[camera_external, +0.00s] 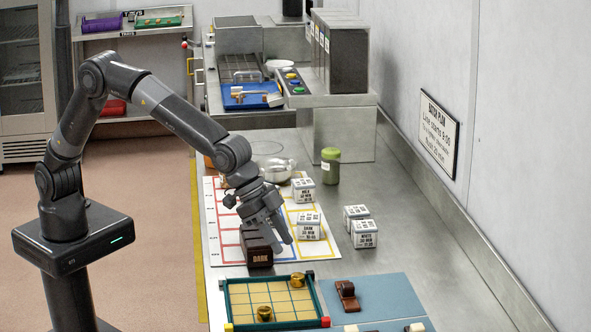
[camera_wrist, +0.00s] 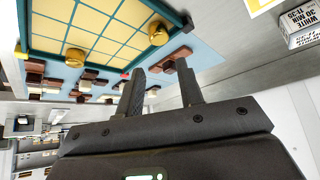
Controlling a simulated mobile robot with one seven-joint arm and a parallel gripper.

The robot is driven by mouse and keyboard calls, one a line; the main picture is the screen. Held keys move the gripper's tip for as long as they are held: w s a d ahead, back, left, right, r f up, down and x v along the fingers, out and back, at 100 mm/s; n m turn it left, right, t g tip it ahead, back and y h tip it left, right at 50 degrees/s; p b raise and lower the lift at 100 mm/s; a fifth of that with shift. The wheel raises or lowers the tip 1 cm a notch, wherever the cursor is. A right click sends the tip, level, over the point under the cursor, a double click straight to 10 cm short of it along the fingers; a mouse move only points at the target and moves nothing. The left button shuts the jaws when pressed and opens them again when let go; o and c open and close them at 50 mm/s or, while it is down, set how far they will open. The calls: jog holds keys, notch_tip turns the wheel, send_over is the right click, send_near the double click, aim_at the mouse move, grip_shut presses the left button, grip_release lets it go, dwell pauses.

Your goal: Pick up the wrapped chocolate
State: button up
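Two gold, foil-like pieces, which look like wrapped chocolates, sit on the yellow gridded tray with a dark green rim (camera_external: 226,300). One gold piece (camera_external: 298,279) is near the tray's far right corner and the other gold piece (camera_external: 264,313) is toward the near left. Both also show in the wrist view, one gold piece (camera_wrist: 158,34) close to the rim and the other gold piece (camera_wrist: 75,57) further left. My gripper (camera_external: 287,240) is above the table, behind the tray and apart from both pieces. In the wrist view my gripper (camera_wrist: 162,80) has its fingers spread with nothing held between them.
A brown box marked DARK (camera_external: 258,249) stands close beside my gripper, left of it. A white labelled box (camera_external: 309,227) stands behind it; more white boxes (camera_external: 364,234) stand to the right. A blue mat (camera_external: 385,296) with a brown piece (camera_external: 346,294) lies right of the tray.

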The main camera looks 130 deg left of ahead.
aim_at(298, 275)
jog(key=x, duration=0.3)
jog(key=shift+s+f+x, duration=0.1)
jog(key=shift+s+x, duration=0.1)
jog(key=shift+x, duration=1.1)
jog(key=shift+s+f+x, duration=0.1)
jog(key=shift+s+x, duration=0.05)
jog(key=shift+x, duration=1.1)
jog(key=shift+c, duration=0.3)
jog(key=c, duration=0.5)
jog(key=shift+c, duration=0.2)
notch_tip(298, 275, up, 4)
jog(key=shift+f, duration=0.1)
jog(key=s+d+r, duration=0.5)
jog(key=d+r, duration=0.2)
jog(key=d, duration=0.3)
jog(key=shift+d, duration=0.25)
